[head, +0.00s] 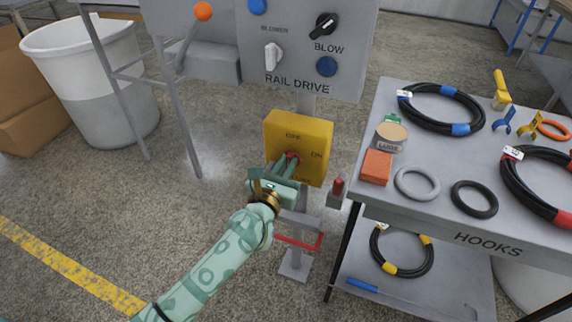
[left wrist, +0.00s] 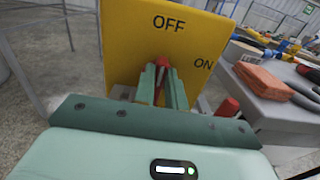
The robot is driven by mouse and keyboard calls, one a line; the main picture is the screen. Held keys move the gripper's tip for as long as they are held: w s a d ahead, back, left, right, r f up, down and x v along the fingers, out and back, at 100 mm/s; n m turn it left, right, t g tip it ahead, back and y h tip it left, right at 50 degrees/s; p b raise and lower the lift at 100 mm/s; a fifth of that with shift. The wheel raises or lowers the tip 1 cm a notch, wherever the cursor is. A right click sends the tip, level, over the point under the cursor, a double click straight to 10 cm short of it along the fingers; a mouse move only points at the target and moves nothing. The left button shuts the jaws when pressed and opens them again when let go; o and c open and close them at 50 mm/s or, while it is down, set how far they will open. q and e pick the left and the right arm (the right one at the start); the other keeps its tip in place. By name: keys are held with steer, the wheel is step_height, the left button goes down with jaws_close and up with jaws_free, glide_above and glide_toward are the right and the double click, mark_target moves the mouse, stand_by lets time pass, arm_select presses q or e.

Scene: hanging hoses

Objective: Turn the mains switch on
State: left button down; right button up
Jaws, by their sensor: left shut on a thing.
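The mains switch is a yellow box (head: 313,138) on a grey post below the grey RAIL DRIVE panel. It is marked OFF at the top and ON at the right. Its red handle (head: 294,157) shows at the fingertips of my left gripper (head: 286,166). In the left wrist view, the yellow box (left wrist: 128,55) fills the upper middle, and the red handle (left wrist: 161,70) sits between the two green fingers, below the OFF mark. My left gripper is shut on the handle. The fingers hide much of it, so its exact angle is hard to tell. My right gripper is not in view.
The grey panel (head: 300,87) with knobs stands above the box. A grey HOOKS table (head: 440,210) with hoses and rings is close at the right; a red-topped peg (head: 338,188) stands by its near corner.

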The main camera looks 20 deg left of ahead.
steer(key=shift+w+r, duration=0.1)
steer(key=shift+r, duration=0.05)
arm_select(q)
steer(key=m+p, duration=0.1)
steer(key=m, duration=0.1)
steer(key=m+p, duration=0.2)
steer(key=m, duration=0.1)
steer(key=d+m+p, duration=0.1)
steer(key=m, duration=0.2)
steer(key=shift+d+f+p, duration=0.1)
steer(key=shift+f+p, duration=0.15)
steer(key=shift+p, duration=0.05)
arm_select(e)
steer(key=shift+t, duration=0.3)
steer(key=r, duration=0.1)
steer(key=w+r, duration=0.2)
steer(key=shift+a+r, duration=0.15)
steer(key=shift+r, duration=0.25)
arm_select(q)
steer(key=shift+f+m, duration=0.1)
steer(key=shift+m, duration=0.3)
steer(key=c, duration=1.4)
jaws_free()
steer(key=shift+c, duration=0.2)
steer(key=shift+s, duration=0.1)
